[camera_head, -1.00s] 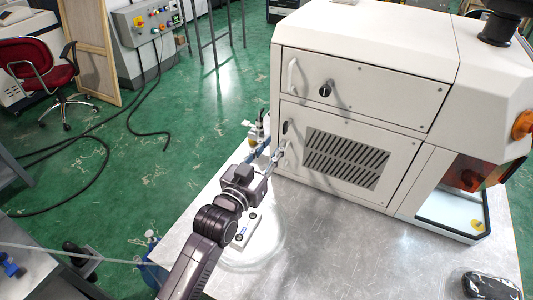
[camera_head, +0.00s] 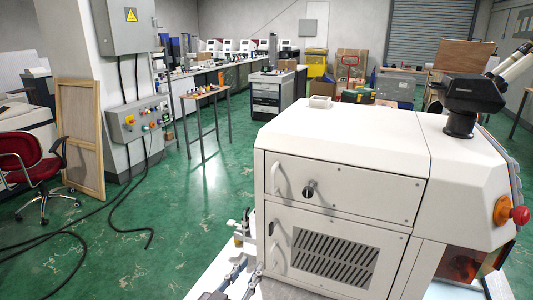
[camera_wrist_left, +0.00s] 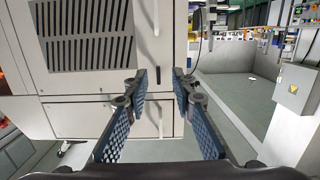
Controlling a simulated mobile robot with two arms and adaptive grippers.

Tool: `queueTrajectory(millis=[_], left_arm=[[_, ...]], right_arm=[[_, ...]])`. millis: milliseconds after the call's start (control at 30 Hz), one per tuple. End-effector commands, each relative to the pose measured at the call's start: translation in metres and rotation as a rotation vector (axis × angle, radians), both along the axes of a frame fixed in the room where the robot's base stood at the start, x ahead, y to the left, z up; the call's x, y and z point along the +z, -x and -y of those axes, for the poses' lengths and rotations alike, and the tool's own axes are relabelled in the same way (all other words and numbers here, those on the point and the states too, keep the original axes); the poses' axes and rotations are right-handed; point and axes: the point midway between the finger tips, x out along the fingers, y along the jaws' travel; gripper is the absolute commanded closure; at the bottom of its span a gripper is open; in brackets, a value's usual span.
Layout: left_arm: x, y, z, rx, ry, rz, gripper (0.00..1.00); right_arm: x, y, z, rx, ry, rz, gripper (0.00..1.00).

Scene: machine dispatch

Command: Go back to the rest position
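My left gripper (camera_head: 236,274) shows at the bottom edge of the head view, in front of the lower left side of the white machine (camera_head: 345,150). Most of that arm is out of the picture. In the left wrist view its two blue-padded fingers (camera_wrist_left: 160,88) are spread apart with nothing between them. The machine's light panels and slotted vent (camera_wrist_left: 85,32) lie beyond the fingers there. My right gripper is not in view.
The machine fills the right foreground, with a red knob (camera_head: 520,215) on its side. A red chair (camera_head: 28,170), a wooden panel (camera_head: 80,138) and a control box (camera_head: 140,118) stand at the left. Green floor (camera_head: 190,215) is open between, with black cables on it.

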Motion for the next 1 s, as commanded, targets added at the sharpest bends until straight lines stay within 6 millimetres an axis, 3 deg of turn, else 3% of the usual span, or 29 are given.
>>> queueTrajectory(millis=[167,400,600,800,867,1000], left_arm=[[-0.064,0.050,-0.032,0.038,-0.091,-0.261,0.76],[-0.136,0.150,-0.086,0.104,-0.220,-0.648,0.76],[-0.162,0.227,-0.122,0.151,-0.295,-0.888,0.76],[-0.171,0.291,-0.149,0.192,-0.351,-1.075,0.76],[-0.172,0.309,-0.156,0.203,-0.365,-1.126,0.76],[-0.210,0.296,-0.153,0.195,-0.366,-1.130,0.76]], right_arm=[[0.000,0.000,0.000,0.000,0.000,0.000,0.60],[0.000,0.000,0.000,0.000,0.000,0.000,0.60],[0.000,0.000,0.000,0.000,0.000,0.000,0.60],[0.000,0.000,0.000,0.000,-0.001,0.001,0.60],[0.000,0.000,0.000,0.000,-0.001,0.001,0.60],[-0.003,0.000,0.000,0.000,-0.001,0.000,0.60]])
